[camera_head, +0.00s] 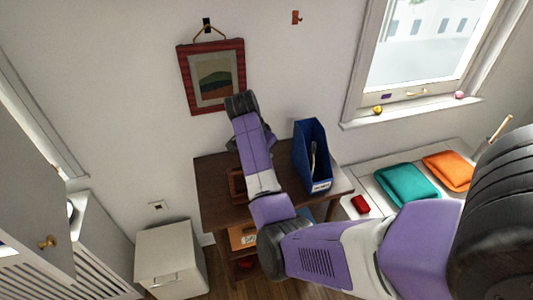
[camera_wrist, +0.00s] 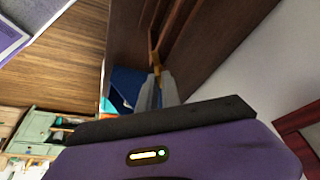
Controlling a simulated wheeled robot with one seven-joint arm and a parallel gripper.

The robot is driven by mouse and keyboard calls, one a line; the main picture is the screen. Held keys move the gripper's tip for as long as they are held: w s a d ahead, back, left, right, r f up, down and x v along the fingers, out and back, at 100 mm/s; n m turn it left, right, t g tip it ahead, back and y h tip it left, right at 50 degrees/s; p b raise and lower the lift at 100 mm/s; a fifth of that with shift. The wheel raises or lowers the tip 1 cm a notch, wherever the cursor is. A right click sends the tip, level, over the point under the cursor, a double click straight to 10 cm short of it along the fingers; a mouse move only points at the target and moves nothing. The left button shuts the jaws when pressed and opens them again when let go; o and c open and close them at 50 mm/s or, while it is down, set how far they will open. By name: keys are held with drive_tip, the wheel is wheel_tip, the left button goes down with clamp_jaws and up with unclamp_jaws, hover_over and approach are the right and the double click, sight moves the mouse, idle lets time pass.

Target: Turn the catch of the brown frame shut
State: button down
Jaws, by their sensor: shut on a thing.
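In the wrist view my gripper (camera_wrist: 158,78) has its two grey fingers close together on a small yellow catch (camera_wrist: 156,69). The catch sits by the brown frame (camera_wrist: 164,38) over the dark brown table top. Which way the catch is turned is hard to tell at this size. In the head view the brown frame (camera_head: 236,185) shows only in part on the table, beside my arm. My arm hides the rest of it, the catch and my fingers there.
The brown table (camera_head: 213,182) also bears a blue file holder (camera_head: 312,158), right of my arm. A red-framed picture (camera_head: 184,78) hangs on the wall just behind my wrist. A white cabinet (camera_head: 170,258) stands at lower left. Teal (camera_head: 407,185) and orange (camera_head: 448,170) cushions lie at right.

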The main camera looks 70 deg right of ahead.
drive_tip(key=m, duration=0.1)
drive_tip(key=m+g+b, duration=0.1)
drive_tip(key=m, duration=0.1)
drive_tip(key=shift+w+m+y, duration=0.2)
drive_tip(key=shift+m+y, duration=0.1)
drive_tip(key=shift+d+m+g+y+b, duration=0.15)
drive_tip(key=shift+m+g+y+b, duration=0.35)
drive_tip(key=shift+m+b, duration=0.9)
drive_tip(key=shift+m+p, duration=0.35)
drive_tip(key=shift+m, duration=0.05)
drive_tip(key=c, duration=1.5)
unclamp_jaws()
drive_tip(key=shift+c, duration=0.2)
drive_tip(key=v, duration=0.7)
drive_tip(key=shift+w+r, duration=0.2)
drive_tip(key=shift+r, duration=0.15)
